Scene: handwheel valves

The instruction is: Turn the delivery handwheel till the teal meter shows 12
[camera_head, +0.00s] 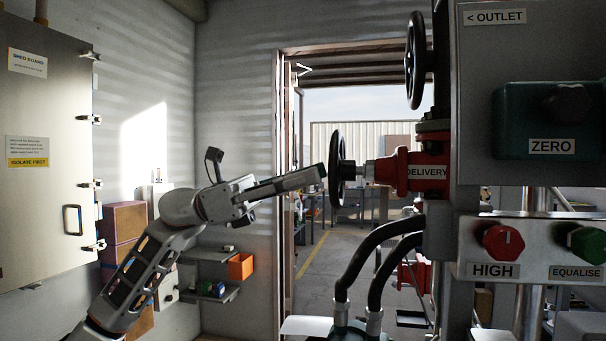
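The black delivery handwheel (336,168) shows nearly edge-on at the centre, on a short stem from a red valve body (411,172) labelled DELIVERY. My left gripper (316,176) reaches in from the left, its tip close to the wheel's left side. Whether it touches the rim I cannot tell. Its fingers show side-on, so their opening is unclear. A teal housing (508,122) with a dark knob and a ZERO label is at the upper right. No reading shows on it. My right gripper is out of view.
A red HIGH knob (503,242) and a green EQUALISE knob (588,244) are at the lower right. Dark hoses (352,262) curve below the valve. A wall cabinet (45,215) is at the left.

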